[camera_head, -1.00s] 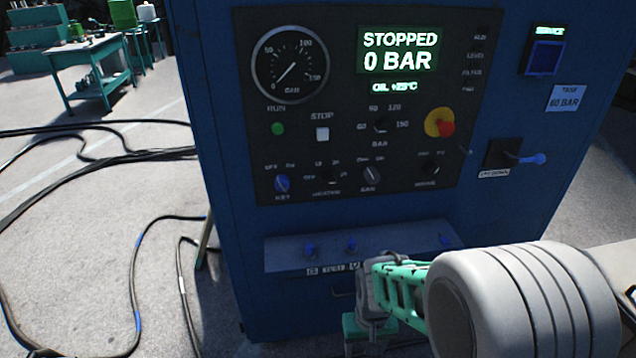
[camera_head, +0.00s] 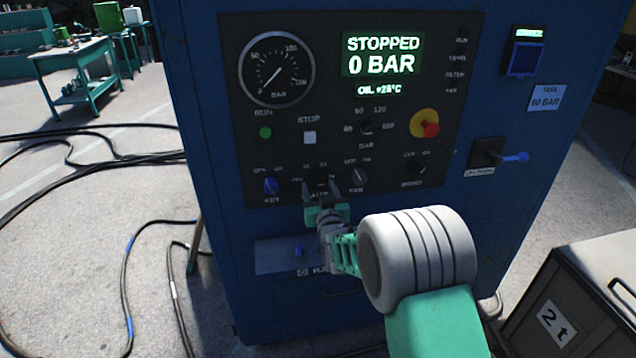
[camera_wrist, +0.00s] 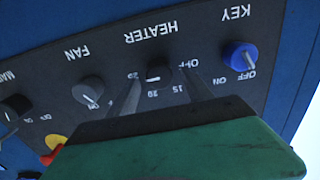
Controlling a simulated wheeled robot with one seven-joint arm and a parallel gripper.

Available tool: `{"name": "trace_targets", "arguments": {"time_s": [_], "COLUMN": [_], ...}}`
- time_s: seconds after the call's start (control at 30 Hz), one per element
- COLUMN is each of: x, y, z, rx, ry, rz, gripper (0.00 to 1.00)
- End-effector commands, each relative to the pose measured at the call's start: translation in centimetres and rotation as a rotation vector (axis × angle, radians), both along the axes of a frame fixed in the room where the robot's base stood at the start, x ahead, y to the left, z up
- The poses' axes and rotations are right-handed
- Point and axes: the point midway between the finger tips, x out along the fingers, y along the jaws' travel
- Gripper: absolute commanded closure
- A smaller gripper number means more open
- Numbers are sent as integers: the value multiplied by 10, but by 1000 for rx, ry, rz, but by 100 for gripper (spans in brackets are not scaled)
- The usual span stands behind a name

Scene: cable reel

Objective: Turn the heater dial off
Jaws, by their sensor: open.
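The heater dial (camera_wrist: 158,73) is a small black knob under the upside-down HEATER label in the wrist view. Marks OFF, 15, 20 and 25 stand around it. A short pale pointer line shows on it, seeming to lie toward the 25 side; its exact setting is hard to read. My gripper (camera_wrist: 162,88) is open, with one finger on each side of the dial. I cannot tell whether the fingers touch it. In the head view my gripper (camera_head: 320,187) is at the panel's lower row, largely covering the dial.
The blue key switch (camera_wrist: 240,55) and fan knob (camera_wrist: 89,91) flank the heater dial. The display (camera_head: 383,54) reads STOPPED, 0 BAR. A red and yellow knob (camera_head: 426,124) is at the panel's right.

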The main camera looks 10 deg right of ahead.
Motion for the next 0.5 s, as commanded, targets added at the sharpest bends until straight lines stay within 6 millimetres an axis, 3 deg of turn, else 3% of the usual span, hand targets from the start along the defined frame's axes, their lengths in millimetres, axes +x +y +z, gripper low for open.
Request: {"name": "trace_targets", "arguments": {"time_s": [0.17,0.4,0.5], "x": [21,24,23], "y": [0,0,0], "z": [0,0,0], "rx": [0,0,0], "ry": [2,2,2], "rz": [0,1,1], "gripper": [41,41,47]}}
